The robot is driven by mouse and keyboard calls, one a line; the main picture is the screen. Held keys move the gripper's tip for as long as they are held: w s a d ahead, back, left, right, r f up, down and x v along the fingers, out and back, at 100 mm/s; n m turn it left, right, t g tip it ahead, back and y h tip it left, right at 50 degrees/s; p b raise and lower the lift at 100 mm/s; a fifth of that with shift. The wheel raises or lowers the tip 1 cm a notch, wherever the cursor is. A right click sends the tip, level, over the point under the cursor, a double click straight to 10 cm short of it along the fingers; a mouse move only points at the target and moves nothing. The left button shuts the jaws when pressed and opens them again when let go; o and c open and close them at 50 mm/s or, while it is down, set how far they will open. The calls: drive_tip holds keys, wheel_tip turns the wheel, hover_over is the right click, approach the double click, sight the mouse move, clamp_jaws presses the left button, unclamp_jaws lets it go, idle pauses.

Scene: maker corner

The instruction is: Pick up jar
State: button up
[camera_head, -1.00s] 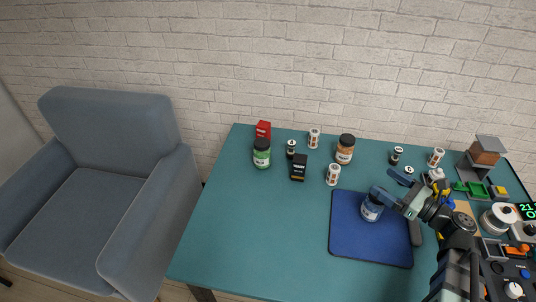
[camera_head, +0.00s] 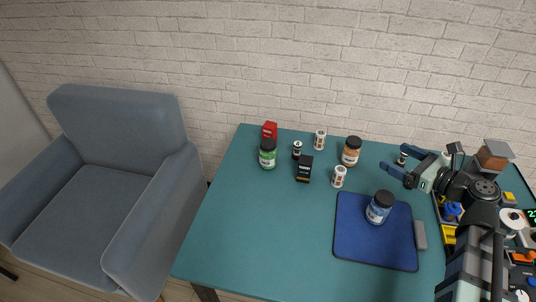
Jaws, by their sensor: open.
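A blue-labelled jar (camera_head: 378,209) with a dark lid stands upright on the blue mat (camera_head: 352,250). A green-labelled jar (camera_head: 267,155) with a black lid stands at the back left of the table. An orange-brown jar (camera_head: 351,152) with a dark lid stands at the back middle. My gripper (camera_head: 394,160) is open and empty, up and to the right of the blue jar and apart from it. A small dark-capped bottle (camera_head: 402,159) shows between its fingers; I cannot tell whether it is beyond or below them.
A grey block (camera_head: 420,235) lies at the mat's right edge. Equipment crowds the right. The table's left front (camera_head: 260,230) is clear.

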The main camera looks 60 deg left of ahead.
drive_tip(key=w+a+f+n+t+h, duration=0.5)
drive_tip(key=w+a+t+h, duration=0.2)
drive_tip(key=w+a+t, duration=0.25)
wheel_tip(320, 180, up, 8)
drive_tip(key=n+g+y, duration=0.7)
drive_tip(key=n+y, duration=0.2)
drive_tip(key=n, duration=2)
hover_over(265, 139)
drive_tip(key=d, duration=0.3)
wheel_tip(265, 139, down, 14)
drive_tip(key=shift+d+r, duration=0.1)
drive_tip(key=shift+r, duration=0.05)
wheel_tip(265, 139, down, 4)
drive_tip(key=shift+r, duration=0.2)
drive_tip(key=shift+a, duration=1.5)
